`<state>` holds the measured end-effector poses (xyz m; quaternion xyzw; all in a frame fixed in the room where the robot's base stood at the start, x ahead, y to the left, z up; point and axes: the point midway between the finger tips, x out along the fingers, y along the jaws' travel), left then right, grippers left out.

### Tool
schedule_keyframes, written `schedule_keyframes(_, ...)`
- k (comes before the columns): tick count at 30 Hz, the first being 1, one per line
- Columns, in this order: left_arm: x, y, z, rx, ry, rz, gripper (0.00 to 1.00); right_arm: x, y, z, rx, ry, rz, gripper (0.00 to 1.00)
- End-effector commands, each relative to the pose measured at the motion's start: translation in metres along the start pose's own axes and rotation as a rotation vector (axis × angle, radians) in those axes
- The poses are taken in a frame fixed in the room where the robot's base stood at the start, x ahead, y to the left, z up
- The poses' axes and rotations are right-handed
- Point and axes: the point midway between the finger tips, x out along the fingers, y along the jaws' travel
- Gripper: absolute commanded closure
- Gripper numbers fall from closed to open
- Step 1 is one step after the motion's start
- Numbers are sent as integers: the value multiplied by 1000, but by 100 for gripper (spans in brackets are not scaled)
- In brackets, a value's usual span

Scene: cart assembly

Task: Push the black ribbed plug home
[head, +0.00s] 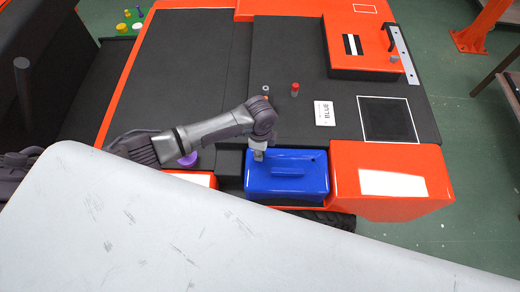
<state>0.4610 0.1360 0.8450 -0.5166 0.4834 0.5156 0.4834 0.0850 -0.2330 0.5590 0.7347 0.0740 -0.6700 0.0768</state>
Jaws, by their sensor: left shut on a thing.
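My left gripper (258,154) points down at the left end of the blue box (290,186), at its upper surface. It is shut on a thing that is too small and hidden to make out. I cannot pick out the black ribbed plug for certain; it may be hidden at the fingertips. The blue box sits in a gap at the cart's near edge and has a small dark slot in its top. My right gripper is not in view.
The orange and black cart (400,200) fills the middle. A red-topped cylinder (295,90), a small grey-topped piece (265,90) and a white "BLUE" card (324,113) lie on its black deck. A purple round thing (188,159) is under my left arm. The lower left is blocked.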

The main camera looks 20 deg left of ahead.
Motion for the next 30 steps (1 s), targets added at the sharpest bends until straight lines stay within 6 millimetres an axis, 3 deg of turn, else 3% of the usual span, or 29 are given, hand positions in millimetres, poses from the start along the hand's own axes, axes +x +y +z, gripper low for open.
schedule_keyframes(18,19,0,0,1,0,0,100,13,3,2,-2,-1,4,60)
schedule_keyframes(28,20,0,0,0,0,1,100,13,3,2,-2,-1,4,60)
schedule_keyframes(29,20,0,0,0,0,1,74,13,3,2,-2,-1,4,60)
schedule_keyframes(30,20,0,0,0,0,1,67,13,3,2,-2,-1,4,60)
